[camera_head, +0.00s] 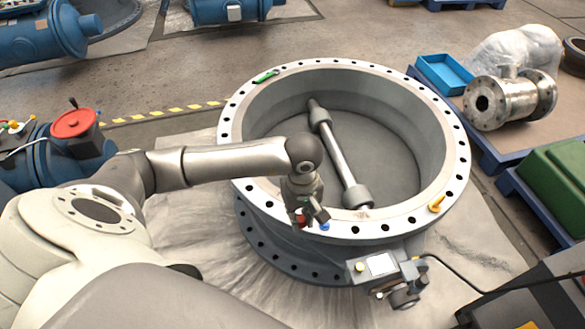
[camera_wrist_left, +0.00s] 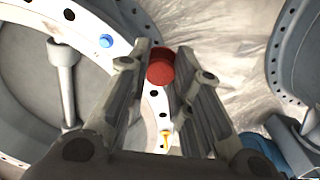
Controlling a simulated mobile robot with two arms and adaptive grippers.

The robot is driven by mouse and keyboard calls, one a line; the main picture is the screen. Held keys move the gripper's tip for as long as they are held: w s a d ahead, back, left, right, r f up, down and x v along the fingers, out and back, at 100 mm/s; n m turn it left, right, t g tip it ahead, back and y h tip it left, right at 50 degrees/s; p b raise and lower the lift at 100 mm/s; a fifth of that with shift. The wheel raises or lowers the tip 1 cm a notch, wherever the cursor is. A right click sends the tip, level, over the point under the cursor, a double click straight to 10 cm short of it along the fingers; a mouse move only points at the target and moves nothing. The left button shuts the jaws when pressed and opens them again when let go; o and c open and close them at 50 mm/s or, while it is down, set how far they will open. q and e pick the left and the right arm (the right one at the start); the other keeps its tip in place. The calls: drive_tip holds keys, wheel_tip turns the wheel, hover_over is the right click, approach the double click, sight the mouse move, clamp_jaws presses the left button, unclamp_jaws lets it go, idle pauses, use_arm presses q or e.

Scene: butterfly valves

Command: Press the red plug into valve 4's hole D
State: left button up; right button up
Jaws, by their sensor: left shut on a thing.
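The red plug (camera_head: 301,219) is held at the tips of my left gripper (camera_head: 306,214), over the near-left part of the large butterfly valve's flange (camera_head: 345,229). In the left wrist view the red plug (camera_wrist_left: 160,68) sits between the two fingers (camera_wrist_left: 160,75), and a row of dark holes runs along the flange. The plug's lower end is hidden, so I cannot tell whether it touches the flange. A blue plug (camera_head: 324,226) stands in the flange just right of the gripper. I can read no valve number or hole letters. My right gripper is out of view.
An orange plug (camera_head: 437,203) sits on the flange's right side and a green one (camera_head: 266,76) at its far left. A shaft (camera_head: 340,157) crosses the valve's bore. A blue valve with a red handwheel (camera_head: 74,123) stands left. A blue bin (camera_head: 444,74) is at right.

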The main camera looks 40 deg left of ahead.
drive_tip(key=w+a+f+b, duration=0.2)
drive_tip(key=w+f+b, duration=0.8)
drive_tip(key=b, duration=0.7)
use_arm(q)
drive_tip(key=w+a+f+n+b, duration=0.1)
drive_tip(key=w+a+f+n, duration=0.2)
drive_tip(key=f+n, duration=0.4)
drive_tip(key=w+a+f+n+b, duration=0.2)
drive_tip(key=w+f+n, duration=0.3)
drive_tip(key=n, duration=0.5)
drive_tip(key=w+a+f+n+b, duration=0.2)
drive_tip(key=w+a+f+n, duration=0.1)
drive_tip(key=f+n, duration=0.6)
drive_tip(key=shift+w+a+f, duration=0.25)
drive_tip(key=shift+w+a, duration=0.15)
drive_tip(key=shift+a, duration=0.3)
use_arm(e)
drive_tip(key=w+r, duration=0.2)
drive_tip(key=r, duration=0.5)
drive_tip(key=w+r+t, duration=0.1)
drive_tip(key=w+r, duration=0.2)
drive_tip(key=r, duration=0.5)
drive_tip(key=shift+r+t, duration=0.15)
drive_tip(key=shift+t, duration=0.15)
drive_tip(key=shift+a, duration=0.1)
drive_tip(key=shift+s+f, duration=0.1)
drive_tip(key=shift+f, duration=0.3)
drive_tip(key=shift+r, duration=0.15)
